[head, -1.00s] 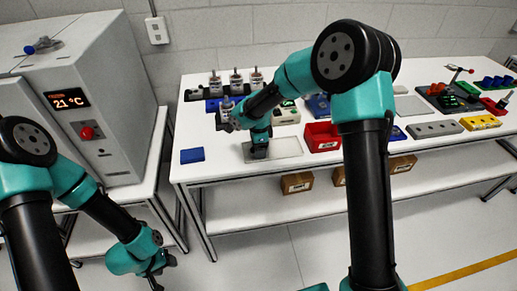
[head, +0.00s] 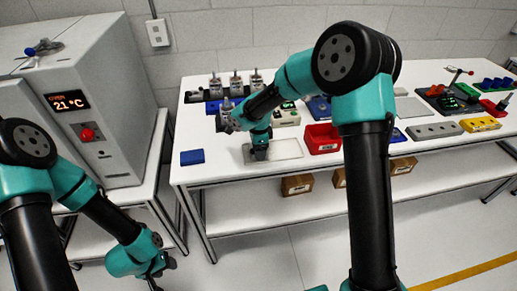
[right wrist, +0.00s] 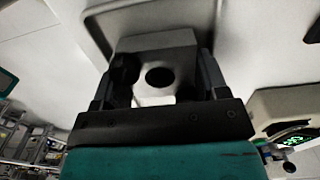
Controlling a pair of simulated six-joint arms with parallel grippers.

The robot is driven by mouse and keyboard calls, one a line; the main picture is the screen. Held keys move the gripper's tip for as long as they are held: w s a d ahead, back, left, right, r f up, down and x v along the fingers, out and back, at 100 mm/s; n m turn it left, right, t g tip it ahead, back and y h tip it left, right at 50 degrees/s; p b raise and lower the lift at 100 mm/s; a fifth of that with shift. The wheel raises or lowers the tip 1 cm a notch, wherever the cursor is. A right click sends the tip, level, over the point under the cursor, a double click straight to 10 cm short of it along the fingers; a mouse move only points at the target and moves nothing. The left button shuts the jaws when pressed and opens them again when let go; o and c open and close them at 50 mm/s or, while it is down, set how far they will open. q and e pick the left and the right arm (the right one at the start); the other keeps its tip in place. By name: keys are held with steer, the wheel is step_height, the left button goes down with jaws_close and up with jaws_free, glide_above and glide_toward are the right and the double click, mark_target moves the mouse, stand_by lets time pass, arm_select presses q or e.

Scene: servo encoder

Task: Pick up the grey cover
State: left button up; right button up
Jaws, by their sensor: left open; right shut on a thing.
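My right gripper (head: 260,150) is low over the left part of a pale flat tray (head: 288,150) on the white table. In the right wrist view its two fingers stand on either side of a grey block with a dark round hole, which looks like the grey cover (right wrist: 178,46). The gripper is shut on it. In the head view the cover is mostly hidden by the gripper, and I cannot tell whether it touches the tray. My left gripper (head: 157,281) is open and empty, low at the lower left, away from the table.
A blue block (head: 192,157) lies left of the tray and a red bin (head: 322,138) stands to its right. Several upright metal parts (head: 236,79) stand at the back. An oven (head: 95,105) with a lit display is at the left.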

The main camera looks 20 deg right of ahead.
steer(key=shift+r, duration=0.7)
steer(key=shift+s+a+r, duration=0.1)
steer(key=shift+s+r, duration=0.1)
steer(key=shift+r, duration=0.3)
steer(key=shift+s+r, duration=0.15)
steer(key=shift+r, duration=0.35)
steer(key=s+a+r, duration=0.1)
steer(key=s+a, duration=0.3)
steer(key=s, duration=1)
steer(key=shift+s+r, duration=0.15)
steer(key=shift+s, duration=0.2)
steer(key=shift+w, duration=0.1)
